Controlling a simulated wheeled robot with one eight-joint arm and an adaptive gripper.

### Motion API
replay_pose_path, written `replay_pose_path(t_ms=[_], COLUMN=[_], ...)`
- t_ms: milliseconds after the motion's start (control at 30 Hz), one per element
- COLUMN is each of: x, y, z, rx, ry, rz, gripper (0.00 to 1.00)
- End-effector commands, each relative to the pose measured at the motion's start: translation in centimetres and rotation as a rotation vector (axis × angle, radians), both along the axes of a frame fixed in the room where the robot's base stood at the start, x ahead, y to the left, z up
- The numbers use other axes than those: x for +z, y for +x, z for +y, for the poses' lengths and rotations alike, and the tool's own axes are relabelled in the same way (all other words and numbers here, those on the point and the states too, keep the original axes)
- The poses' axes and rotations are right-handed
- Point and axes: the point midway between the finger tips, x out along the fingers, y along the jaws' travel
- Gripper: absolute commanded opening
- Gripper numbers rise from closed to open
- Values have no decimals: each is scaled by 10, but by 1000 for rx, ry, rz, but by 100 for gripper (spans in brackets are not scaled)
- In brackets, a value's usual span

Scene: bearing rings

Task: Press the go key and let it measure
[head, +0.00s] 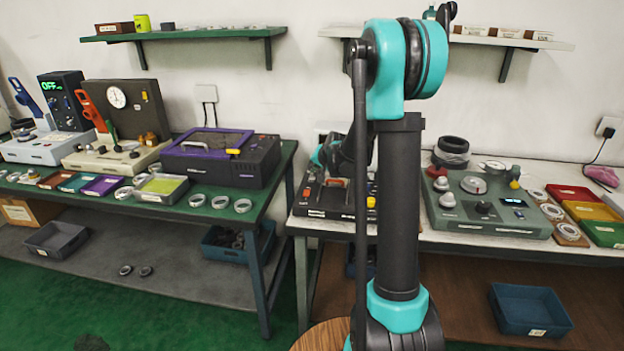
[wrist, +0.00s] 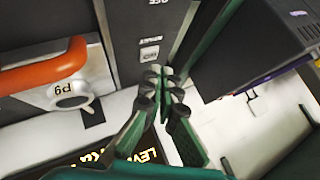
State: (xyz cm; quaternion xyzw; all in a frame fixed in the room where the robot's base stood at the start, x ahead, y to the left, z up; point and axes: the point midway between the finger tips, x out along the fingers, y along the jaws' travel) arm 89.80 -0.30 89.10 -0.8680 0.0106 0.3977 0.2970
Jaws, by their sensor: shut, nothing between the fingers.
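In the wrist view my gripper (wrist: 162,84) is shut and empty. Its dark fingertips are together just below a small light key (wrist: 150,53) on a dark panel (wrist: 125,40). The key's marking is too small to read surely, and I cannot tell whether the fingertips touch the panel. In the head view the dark device (head: 322,208) stands at the right bench's left end, partly hidden by my arm. My fingertips are not clear there.
A dark machine with a purple lid (head: 207,142) stands on the left bench; its body (wrist: 240,50) is close right of my fingers in the wrist view. A grey-green instrument (head: 470,222) stands right of my arm. A gap separates the benches.

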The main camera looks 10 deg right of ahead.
Motion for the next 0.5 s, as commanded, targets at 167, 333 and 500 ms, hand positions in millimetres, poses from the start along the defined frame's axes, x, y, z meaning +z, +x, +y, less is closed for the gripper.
replay_pose_path(t_ms=[167, 333, 500], x=[0, -4, -8], y=[0, 0, 0], z=[0, 0, 0], rx=[0, 0, 0], ry=[0, 0, 0], rz=[0, 0, 0], gripper=[0, 0, 0])
